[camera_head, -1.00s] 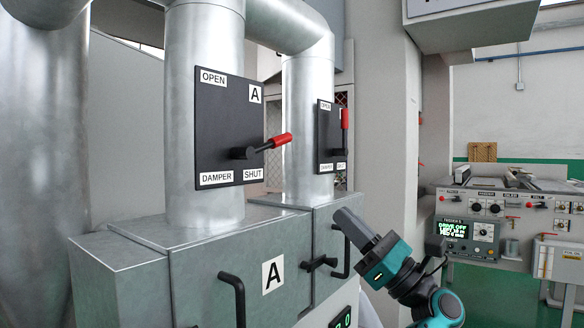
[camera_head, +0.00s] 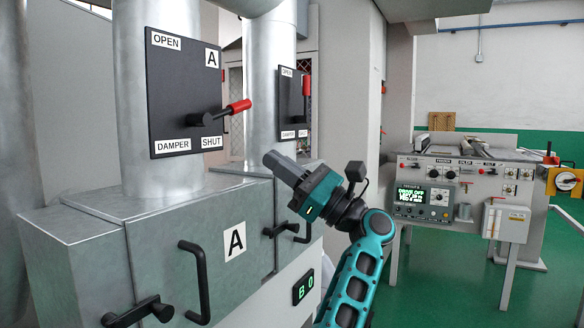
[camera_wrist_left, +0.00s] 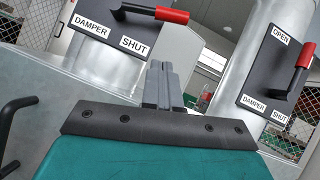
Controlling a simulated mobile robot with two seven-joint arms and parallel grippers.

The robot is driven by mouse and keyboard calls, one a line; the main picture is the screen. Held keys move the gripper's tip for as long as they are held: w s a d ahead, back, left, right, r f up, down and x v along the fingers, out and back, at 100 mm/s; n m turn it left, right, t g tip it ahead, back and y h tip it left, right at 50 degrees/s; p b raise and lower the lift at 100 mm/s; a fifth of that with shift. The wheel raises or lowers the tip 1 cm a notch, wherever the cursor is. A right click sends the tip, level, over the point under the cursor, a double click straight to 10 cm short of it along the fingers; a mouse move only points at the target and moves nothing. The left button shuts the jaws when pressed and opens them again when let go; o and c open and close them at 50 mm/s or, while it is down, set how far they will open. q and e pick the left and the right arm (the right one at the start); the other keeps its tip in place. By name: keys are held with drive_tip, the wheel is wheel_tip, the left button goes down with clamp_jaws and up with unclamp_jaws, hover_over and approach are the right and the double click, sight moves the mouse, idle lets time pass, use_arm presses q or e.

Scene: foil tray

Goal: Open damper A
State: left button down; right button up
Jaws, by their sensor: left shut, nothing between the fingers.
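Damper A's black plate (camera_head: 182,75) is on the nearer duct, with OPEN at top left and SHUT at bottom right. Its lever has a red grip (camera_head: 239,106) pointing right and slightly up, on the SHUT side. The grip also shows at the top of the left wrist view (camera_wrist_left: 172,15). My left gripper (camera_head: 270,158) is below and right of this grip, apart from it. Its grey fingers (camera_wrist_left: 163,85) are shut and empty, pointing toward the gap between the two damper plates. My right gripper is not in view.
A second damper plate (camera_head: 291,103) with an upright red-gripped lever (camera_head: 306,86) is on the farther duct. Below are a metal box marked A (camera_head: 234,241) and black handles (camera_head: 196,283). A control bench (camera_head: 465,185) and a yellow object (camera_head: 566,181) are at right.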

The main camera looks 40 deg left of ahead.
sight(222, 111)
use_arm(q)
drive_tip(key=s+a+r+p, duration=0.1)
drive_tip(key=s+a+r, duration=0.1)
drive_tip(key=a+r, duration=0.2)
wheel_tip(222, 111, up, 2)
drive_tip(key=shift+s+a+r+p, duration=0.15)
drive_tip(key=shift+a+r+p, duration=0.05)
drive_tip(key=shift+a+p, duration=0.1)
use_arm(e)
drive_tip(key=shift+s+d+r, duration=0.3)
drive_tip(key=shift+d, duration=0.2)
use_arm(q)
drive_tip(key=shift+d, duration=0.1)
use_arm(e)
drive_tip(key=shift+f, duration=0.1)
